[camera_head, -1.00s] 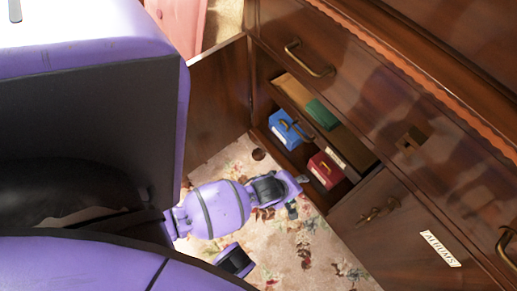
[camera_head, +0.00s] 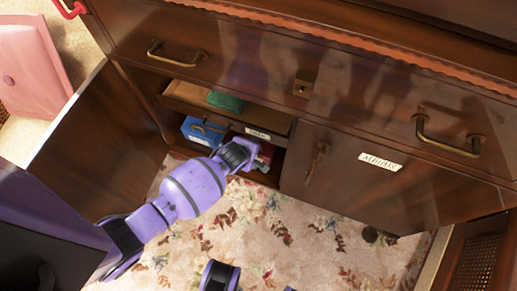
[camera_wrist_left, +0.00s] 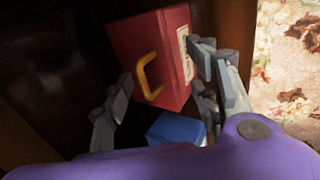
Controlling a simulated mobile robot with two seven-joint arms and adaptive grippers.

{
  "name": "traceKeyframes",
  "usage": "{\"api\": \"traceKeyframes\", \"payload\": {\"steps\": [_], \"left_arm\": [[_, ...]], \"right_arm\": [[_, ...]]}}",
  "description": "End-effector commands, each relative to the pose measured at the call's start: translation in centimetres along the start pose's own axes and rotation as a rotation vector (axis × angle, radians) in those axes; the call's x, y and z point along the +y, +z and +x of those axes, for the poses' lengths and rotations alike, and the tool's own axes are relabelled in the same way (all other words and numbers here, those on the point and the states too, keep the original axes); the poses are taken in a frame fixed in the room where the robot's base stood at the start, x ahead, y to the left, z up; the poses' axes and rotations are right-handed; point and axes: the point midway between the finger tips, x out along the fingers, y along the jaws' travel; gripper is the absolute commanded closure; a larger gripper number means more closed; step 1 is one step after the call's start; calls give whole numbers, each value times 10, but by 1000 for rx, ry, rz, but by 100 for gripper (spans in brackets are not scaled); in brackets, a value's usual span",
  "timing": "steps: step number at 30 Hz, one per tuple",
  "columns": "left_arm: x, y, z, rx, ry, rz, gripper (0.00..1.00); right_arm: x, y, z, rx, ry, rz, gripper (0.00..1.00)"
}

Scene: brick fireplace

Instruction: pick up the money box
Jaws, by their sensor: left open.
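A red box (camera_head: 266,154) with a brass-coloured handle sits low in the open cabinet compartment, mostly hidden by my gripper in the head view. In the left wrist view the red box (camera_wrist_left: 150,48) shows its handle and a pale label on its side; I cannot read the label. My left gripper (camera_wrist_left: 160,66) is open, one finger on each side of the red box's near part. In the head view the left gripper (camera_head: 262,162) reaches into the compartment opening. I cannot tell whether the fingers touch the box. My right gripper is not in view.
A blue box (camera_head: 200,131) stands left of the red one; blue also shows in the wrist view (camera_wrist_left: 176,129). A green item (camera_head: 226,101) lies on the shelf (camera_head: 185,94) above. The open cabinet door (camera_head: 100,140) stands at left.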

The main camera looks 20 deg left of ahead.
Motion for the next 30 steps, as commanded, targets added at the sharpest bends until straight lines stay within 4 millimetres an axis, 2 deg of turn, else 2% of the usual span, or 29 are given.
{"api": "traceKeyframes", "payload": {"steps": [3, 9, 21, 30], "left_arm": [[1, 0, 6, -1, 3, 0, 46], [2, 0, 5, -1, 4, 0, 46], [2, 0, 5, -1, 4, 0, 98], [2, 0, 5, -1, 4, 0, 100]], "right_arm": [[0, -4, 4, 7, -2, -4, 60], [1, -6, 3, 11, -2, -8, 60], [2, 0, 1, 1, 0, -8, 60], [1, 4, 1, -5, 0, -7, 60]]}}
